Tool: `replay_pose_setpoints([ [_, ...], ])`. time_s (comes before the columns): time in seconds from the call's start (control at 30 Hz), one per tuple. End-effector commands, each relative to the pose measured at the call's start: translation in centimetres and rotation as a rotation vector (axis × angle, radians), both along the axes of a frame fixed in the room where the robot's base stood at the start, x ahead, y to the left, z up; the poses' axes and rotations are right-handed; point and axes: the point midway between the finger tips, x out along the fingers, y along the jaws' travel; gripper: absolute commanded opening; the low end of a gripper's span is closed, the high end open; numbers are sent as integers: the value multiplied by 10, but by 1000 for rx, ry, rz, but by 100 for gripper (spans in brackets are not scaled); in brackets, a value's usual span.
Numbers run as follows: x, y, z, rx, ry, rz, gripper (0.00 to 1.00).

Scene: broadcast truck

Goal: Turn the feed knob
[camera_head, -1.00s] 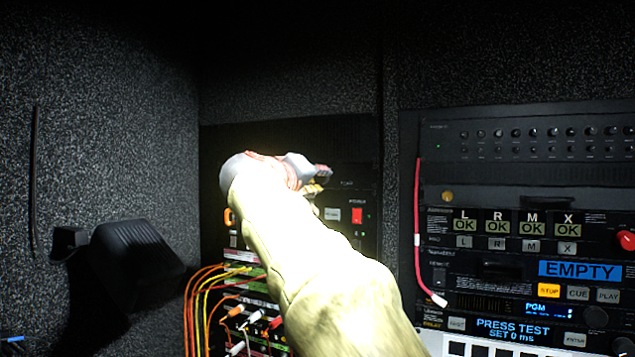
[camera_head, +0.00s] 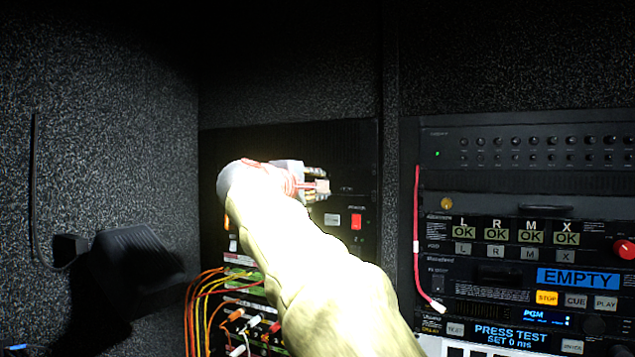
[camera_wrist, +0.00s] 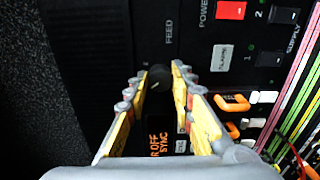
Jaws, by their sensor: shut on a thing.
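The feed knob (camera_wrist: 158,82) is a small dark knob with a pale mark, below the FEED label in the wrist view. My gripper (camera_wrist: 160,72) has its yellow fingers on both sides of the knob and is shut on it. In the head view my gripper (camera_head: 317,180) is against the dark rack panel (camera_head: 362,178), and my arm and fingers hide the knob there.
A red power switch (camera_wrist: 231,10), a pale alarm button (camera_wrist: 219,58) and black supply switches (camera_wrist: 284,15) are beside the knob. Orange and yellow cables (camera_head: 200,300) hang at the lower left of the panel. A pink cable (camera_head: 416,235) runs down the neighbouring rack.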

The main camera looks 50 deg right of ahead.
Motion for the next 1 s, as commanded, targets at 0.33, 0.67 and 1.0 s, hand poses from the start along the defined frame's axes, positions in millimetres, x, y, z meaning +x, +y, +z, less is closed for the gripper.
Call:
replay_pose_setpoints([
  [0.33, 1, 0, 0, -24, 85, 2, 0],
  [0.67, 1, 0, -1, -25, 91, 2, 0],
  [1.0, 0, 0, -1, -25, 90, 1, 38],
])
